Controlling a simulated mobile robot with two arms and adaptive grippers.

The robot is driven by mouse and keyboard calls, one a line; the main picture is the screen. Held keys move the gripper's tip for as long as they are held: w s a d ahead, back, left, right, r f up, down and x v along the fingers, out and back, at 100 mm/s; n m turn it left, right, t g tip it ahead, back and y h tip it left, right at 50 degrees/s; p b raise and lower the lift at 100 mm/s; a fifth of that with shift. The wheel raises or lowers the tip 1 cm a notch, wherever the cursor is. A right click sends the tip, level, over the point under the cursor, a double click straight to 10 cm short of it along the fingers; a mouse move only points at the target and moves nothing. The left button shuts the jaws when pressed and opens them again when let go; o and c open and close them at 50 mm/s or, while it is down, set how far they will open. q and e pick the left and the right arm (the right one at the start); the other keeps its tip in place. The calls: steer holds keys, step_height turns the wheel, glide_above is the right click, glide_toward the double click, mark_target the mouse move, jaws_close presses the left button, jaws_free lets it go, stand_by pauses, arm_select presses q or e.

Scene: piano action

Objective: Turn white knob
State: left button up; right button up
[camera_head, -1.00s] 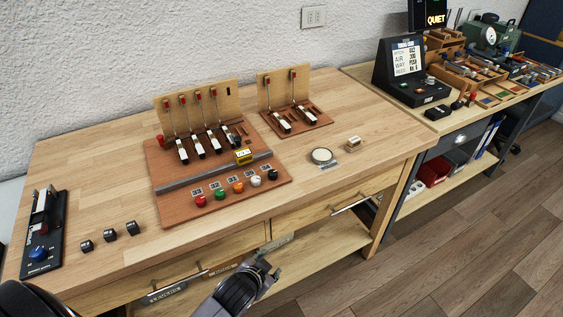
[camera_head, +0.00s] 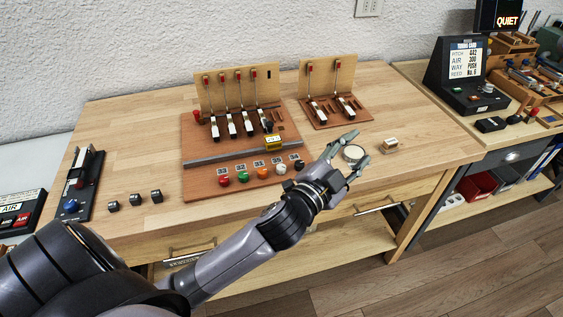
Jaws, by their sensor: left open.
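The white knob (camera_head: 281,169) sits in a row of coloured knobs along the front of the brown board (camera_head: 205,187), between the orange knob (camera_head: 262,174) and the black knob (camera_head: 299,165). My left gripper (camera_head: 358,149) is open and empty, to the right of the white knob and apart from it. Its fingers appear on either side of a round pale disc (camera_head: 354,153) in the picture; I cannot tell its height above the table. My left wrist lies just right of and in front of the knobs. My right gripper is not in view.
A red knob (camera_head: 225,181) and a green knob (camera_head: 243,177) share the row. Upright lever mechanisms (camera_head: 240,124) stand behind it. A small wooden block (camera_head: 389,146) lies right of the disc. Several small dark blocks (camera_head: 135,199) lie left of the board.

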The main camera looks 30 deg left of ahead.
arm_select(q)
steer(key=s+d+r+m+g+h, duration=0.2)
steer(key=d+r+m+g+h, duration=0.45)
steer(key=m, duration=0.65)
steer(key=s+d+r+m+g+h, duration=0.1)
steer(key=d+r+m+g+h, duration=0.3)
steer(key=d+r+m+h, duration=0.65)
steer(key=m+g+y, duration=0.8)
steer(key=m+y, duration=0.2)
steer(key=y, duration=1)
glide_above(281, 166)
step_height(281, 166, down, 11)
step_height(281, 166, down, 18)
steer(key=shift+r+b, duration=0.15)
steer(key=shift+b, duration=0.2)
steer(key=shift+c, duration=0.2)
jaws_close()
